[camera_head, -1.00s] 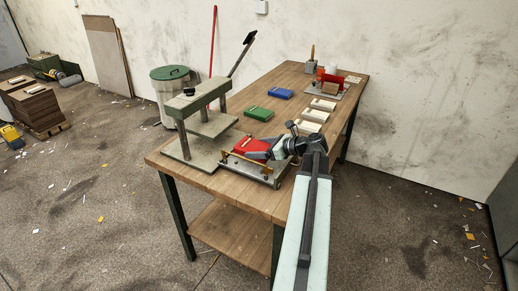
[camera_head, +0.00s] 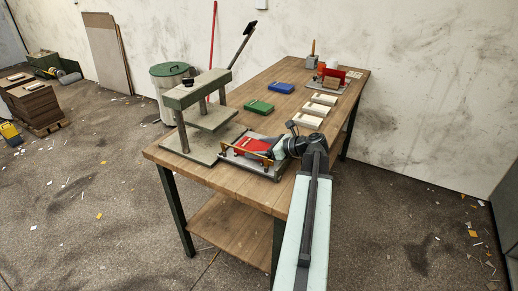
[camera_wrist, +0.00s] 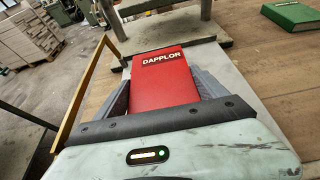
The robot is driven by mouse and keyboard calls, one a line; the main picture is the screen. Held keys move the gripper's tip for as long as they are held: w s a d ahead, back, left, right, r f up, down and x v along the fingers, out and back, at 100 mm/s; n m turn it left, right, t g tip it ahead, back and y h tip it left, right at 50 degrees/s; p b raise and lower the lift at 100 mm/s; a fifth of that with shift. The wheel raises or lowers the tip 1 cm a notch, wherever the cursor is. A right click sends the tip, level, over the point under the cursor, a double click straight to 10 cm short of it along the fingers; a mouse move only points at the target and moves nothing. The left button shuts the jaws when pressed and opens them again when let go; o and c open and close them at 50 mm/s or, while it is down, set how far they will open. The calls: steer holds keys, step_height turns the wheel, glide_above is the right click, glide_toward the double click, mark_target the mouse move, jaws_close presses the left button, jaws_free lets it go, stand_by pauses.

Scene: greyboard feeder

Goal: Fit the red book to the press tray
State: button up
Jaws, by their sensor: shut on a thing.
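The red book (camera_head: 252,146), marked DAPPLOR, is held between my gripper's two grey fingers. In the wrist view the book (camera_wrist: 160,82) points away from me, with a finger along each side. My gripper (camera_wrist: 163,92) is shut on it. The press tray (camera_head: 238,160) is a grey metal plate with a brass-coloured rail, at the table's near end beside the press. The book is over the tray, behind the rail. I cannot tell whether it touches the plate. The tray (camera_wrist: 235,80) shows on the right of the book in the wrist view; its middle is hidden.
The grey press (camera_head: 195,95) stands left of the tray, its posts and plates close to the book's far end. A green book (camera_head: 258,107), a blue book (camera_head: 283,88) and several pale blocks (camera_head: 308,122) lie farther back. The table's near edge is close to the tray.

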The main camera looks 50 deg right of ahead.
steer(key=o, duration=1.6)
steer(key=shift+c, duration=0.2)
steer(key=shift+s, duration=0.1)
steer(key=p+v, duration=0.3)
steer(key=v, duration=0.4)
steer(key=shift+r, duration=0.1)
steer(key=shift+s+d, duration=0.15)
steer(key=shift+s, duration=0.15)
